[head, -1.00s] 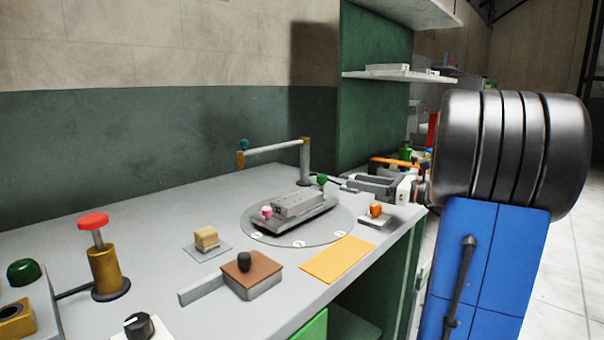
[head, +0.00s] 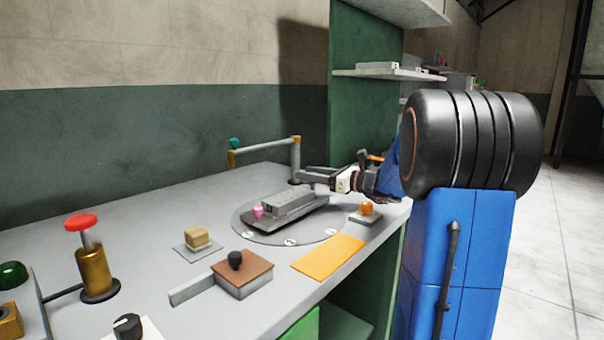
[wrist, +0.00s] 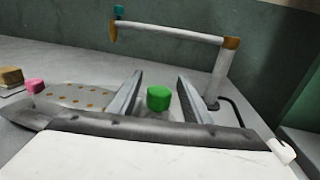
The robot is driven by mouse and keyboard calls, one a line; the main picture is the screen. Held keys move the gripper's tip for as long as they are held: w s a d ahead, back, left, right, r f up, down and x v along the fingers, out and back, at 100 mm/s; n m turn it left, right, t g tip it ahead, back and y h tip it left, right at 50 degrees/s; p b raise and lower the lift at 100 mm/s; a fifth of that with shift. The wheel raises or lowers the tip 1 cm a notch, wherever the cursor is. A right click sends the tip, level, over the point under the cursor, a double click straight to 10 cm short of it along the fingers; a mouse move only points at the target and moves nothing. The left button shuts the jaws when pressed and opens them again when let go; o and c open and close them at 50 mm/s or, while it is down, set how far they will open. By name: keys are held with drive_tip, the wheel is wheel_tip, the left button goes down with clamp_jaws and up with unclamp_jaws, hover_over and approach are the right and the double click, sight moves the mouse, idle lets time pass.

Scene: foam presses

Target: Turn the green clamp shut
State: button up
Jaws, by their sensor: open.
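The green clamp (wrist: 159,98) shows as a rounded green knob in the wrist view. It lies in the gap between the two fingers of my gripper (wrist: 160,77), with space visible on both sides. I cannot tell whether the fingers reach its depth. In the head view my gripper (head: 303,177) is at the far right end of the grey block fixture (head: 290,206), and the green knob is hidden behind it. A pink knob (head: 258,211) stands at the fixture's left end; it also shows in the wrist view (wrist: 35,86). My gripper is open and empty.
The fixture sits on a round marked plate (head: 262,237). A bar on a post (head: 296,160) stands close behind my gripper. An orange knob on a base (head: 366,209) is to the right.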

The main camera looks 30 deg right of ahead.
drive_tip(key=shift+x, duration=1.5)
drive_tip(key=c, duration=1.1)
drive_tip(key=shift+o, duration=0.2)
drive_tip(key=shift+s+a+n+y, duration=0.1)
drive_tip(key=shift+n+y, duration=0.2)
drive_tip(key=shift+y, duration=0.1)
drive_tip(key=n+g+y, duration=0.1)
drive_tip(key=g+y, duration=0.1)
drive_tip(key=n+g+y, duration=0.1)
drive_tip(key=shift+s+a+n, duration=0.25)
drive_tip(key=shift+a+n, duration=0.05)
drive_tip(key=shift+s+a+n+g+y, duration=0.2)
drive_tip(key=shift+n+g+y, duration=0.45)
drive_tip(key=shift+g, duration=0.3)
drive_tip(key=shift+s+a+n+g+y, duration=0.1)
drive_tip(key=shift+s+n+g+y, duration=0.15)
drive_tip(key=shift+n+g+y, duration=0.45)
drive_tip(key=shift+s+a+n+g+y, duration=0.15)
drive_tip(key=shift+n+g+y, duration=0.3)
drive_tip(key=shift+n+g, duration=0.5)
drive_tip(key=shift+s+g, duration=0.1)
drive_tip(key=shift+g, duration=0.3)
